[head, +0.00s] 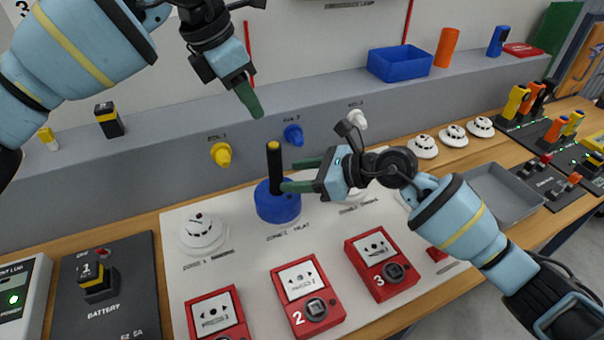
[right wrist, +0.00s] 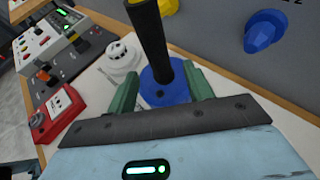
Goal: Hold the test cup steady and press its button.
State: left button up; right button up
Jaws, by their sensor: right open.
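The test cup (head: 278,204) is a blue round cup standing on the white panel, with an upright black handle (head: 276,170) and a yellow button (head: 273,146) on its top end. My right gripper (head: 287,175) is open and level with the handle, coming from the right, apart from it as far as I can see. In the right wrist view the cup (right wrist: 165,88) and handle (right wrist: 150,35) show between the spread green fingers. My left gripper (head: 257,114) looks shut and empty, pointing down, above and left of the button.
Red call points (head: 308,296) stand in front of the cup. A white detector (head: 202,232) sits to its left. Yellow (head: 221,154) and blue (head: 293,135) knobs jut from the grey wall behind. A battery station (head: 103,285) is at the left.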

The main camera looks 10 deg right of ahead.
jog(key=x, duration=0.7)
jog(key=shift+a, duration=0.15)
grip_shut()
pick_arm(q)
grip_shut()
dwell(1.7)
